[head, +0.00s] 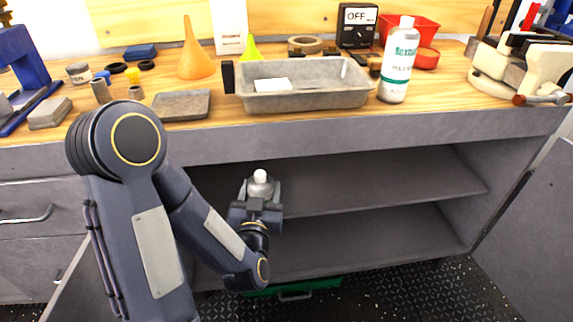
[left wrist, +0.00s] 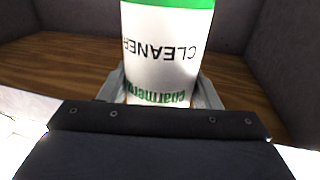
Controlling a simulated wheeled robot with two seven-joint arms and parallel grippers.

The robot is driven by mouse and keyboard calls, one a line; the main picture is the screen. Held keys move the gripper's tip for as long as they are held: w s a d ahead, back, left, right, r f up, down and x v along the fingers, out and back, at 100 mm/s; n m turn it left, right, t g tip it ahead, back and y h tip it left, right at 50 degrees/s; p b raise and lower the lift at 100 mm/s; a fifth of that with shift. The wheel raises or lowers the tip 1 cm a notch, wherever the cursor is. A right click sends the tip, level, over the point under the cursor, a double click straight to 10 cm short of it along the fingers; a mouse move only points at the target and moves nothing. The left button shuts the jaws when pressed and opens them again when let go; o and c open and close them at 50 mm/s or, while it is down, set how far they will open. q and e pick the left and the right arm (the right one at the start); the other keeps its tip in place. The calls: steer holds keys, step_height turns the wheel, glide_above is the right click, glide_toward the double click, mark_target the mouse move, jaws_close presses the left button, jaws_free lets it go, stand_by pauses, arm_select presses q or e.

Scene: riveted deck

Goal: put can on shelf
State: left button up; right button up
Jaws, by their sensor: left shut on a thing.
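In the head view the can shows upright at the left part of the open cabinet's upper shelf (head: 390,180). The gripper hides its lower part, and I cannot tell whether it touches the shelf. My right gripper is not in view.
The workbench top (head: 290,115) overhangs the cabinet and carries a metal tray (head: 310,100), a white bottle (head: 399,65) and an orange funnel (head: 194,55). The right part of the upper shelf and the lower shelf (head: 380,240) are clear. An open door (head: 525,230) stands at the right.

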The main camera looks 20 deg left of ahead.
arm_select(q)
steer(key=s+a+b+x, duration=0.1)
steer(key=a+x, duration=0.2)
steer(key=x, duration=1.3)
step_height(320, 180, down, 7)
steer(key=b, duration=0.3)
steer(key=shift+w+a, duration=0.2)
steer(key=shift+w, duration=0.05)
steer(key=shift+f, duration=0.2)
steer(key=shift+f, duration=0.15)
steer(key=o, duration=1.4)
steer(key=shift+o, duration=0.2)
